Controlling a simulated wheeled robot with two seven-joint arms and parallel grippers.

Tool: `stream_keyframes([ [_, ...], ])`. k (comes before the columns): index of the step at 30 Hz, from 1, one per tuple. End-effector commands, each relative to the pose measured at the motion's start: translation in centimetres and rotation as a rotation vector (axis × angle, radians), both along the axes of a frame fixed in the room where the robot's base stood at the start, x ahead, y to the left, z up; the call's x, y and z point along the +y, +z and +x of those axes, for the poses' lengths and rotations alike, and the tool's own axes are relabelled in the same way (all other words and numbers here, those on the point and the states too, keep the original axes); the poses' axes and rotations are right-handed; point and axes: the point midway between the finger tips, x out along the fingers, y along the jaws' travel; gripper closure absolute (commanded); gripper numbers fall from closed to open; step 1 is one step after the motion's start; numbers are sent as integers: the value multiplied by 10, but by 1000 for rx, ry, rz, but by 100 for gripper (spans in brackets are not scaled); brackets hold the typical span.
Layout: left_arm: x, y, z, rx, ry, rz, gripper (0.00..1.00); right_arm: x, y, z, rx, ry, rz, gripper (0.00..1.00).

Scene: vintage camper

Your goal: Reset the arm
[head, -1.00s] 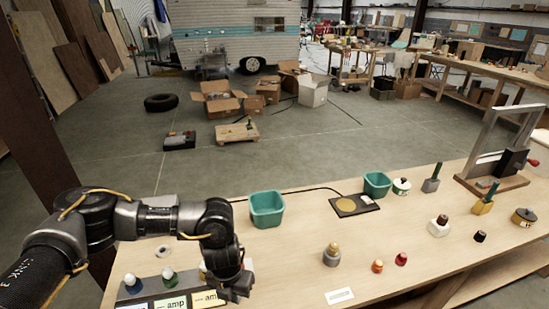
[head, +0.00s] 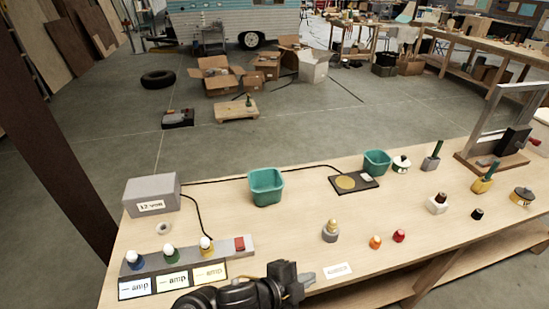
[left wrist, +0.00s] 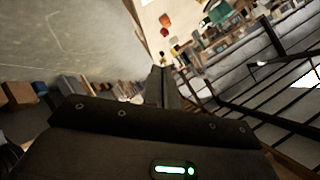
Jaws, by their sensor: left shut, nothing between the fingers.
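My left gripper (head: 296,284) is low in the head view, at the front edge of the wooden table (head: 300,230), just left of a small white label card (head: 338,271). It is shut and empty. In the left wrist view its closed fingers (left wrist: 162,85) point away from the camera, with nothing between them. My left forearm comes in from the bottom edge of the head view. My right gripper is not in view.
On the table stand a lamp strip (head: 175,259) with three bulbs, a grey battery box (head: 152,193), two teal bins (head: 266,187) (head: 376,163), a black scale-like pad (head: 354,182) and several small bulbs and sockets. A metal frame (head: 497,130) stands at the right.

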Motion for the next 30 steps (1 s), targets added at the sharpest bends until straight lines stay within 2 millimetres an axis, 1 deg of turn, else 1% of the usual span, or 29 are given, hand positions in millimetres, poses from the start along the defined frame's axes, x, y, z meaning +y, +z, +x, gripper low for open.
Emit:
stream_keyframes([
  [1, 26, -8, 0, 105, 153, -45, 100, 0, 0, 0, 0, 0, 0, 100],
  [2, 44, -14, 1, 166, 247, -66, 100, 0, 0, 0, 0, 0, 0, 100],
  [3, 69, -23, 0, 248, 372, -90, 100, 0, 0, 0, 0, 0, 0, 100],
  [5, 111, -41, -7, 372, 561, -114, 100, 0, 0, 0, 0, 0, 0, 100],
  [6, 137, -52, -16, 447, 676, -125, 100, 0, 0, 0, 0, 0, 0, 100],
  [9, 190, -75, -40, 591, 896, -135, 100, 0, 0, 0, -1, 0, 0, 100],
  [12, 228, -91, -66, 694, 1056, -133, 100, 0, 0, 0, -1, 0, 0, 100],
  [15, 258, -102, -92, 774, 1184, -126, 100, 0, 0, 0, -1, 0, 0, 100],
  [18, 283, -110, -117, 841, 1295, -117, 100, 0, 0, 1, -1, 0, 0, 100],
  [23, 317, -117, -156, 932, 1455, -101, 100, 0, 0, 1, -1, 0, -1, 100],
  [24, 321, -126, -159, 947, 1477, -97, 100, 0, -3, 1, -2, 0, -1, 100],
  [27, 318, -164, -149, 952, 1469, -87, 100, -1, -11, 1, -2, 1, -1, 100],
  [29, 317, -185, -146, 957, 1469, -81, 100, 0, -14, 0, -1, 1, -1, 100],
  [30, 317, -199, -144, 960, 1468, -77, 100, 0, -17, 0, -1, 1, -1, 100],
])
